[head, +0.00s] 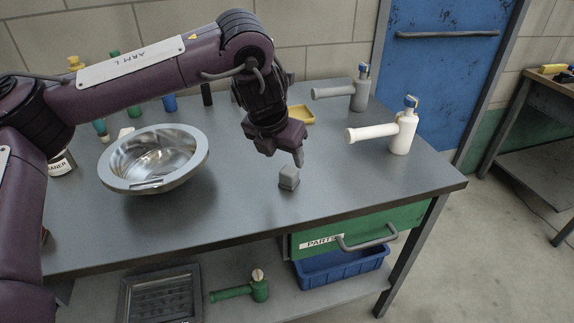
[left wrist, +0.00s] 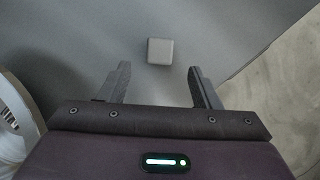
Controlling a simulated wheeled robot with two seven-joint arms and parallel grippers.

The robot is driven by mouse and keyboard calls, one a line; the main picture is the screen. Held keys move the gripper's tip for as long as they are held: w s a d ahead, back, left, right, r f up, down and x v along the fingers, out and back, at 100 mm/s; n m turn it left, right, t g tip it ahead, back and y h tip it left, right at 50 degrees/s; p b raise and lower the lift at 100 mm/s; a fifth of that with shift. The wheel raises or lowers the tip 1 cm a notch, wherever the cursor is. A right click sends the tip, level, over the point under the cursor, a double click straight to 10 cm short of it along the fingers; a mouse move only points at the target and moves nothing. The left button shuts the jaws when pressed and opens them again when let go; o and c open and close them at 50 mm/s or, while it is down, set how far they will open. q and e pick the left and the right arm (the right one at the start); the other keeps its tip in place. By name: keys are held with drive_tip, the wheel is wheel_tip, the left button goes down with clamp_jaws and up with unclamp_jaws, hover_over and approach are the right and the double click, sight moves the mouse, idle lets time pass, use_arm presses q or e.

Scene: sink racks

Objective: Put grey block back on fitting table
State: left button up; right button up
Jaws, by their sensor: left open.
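The grey block (head: 289,177) sits on the grey metal table (head: 235,200), near its front edge and right of the metal basin. My left gripper (head: 285,158) is above the block, with its fingers pointing down. In the left wrist view the block (left wrist: 160,51) lies beyond the two spread fingertips of my left gripper (left wrist: 158,68), roughly centred between them. The gripper is open and empty, apart from the block. My right gripper is in neither view.
A metal basin (head: 154,158) stands left of the block. A white fitting (head: 402,133), a grey fitting (head: 360,93) and a yellow tray (head: 300,114) stand behind and right. A green drawer (head: 340,232) is under the tabletop. A blue bin (head: 342,268) and a green fitting (head: 258,289) are on the shelf below.

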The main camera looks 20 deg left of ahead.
use_arm(q)
drive_tip(key=v, duration=0.3)
drive_tip(key=shift+p, duration=0.3)
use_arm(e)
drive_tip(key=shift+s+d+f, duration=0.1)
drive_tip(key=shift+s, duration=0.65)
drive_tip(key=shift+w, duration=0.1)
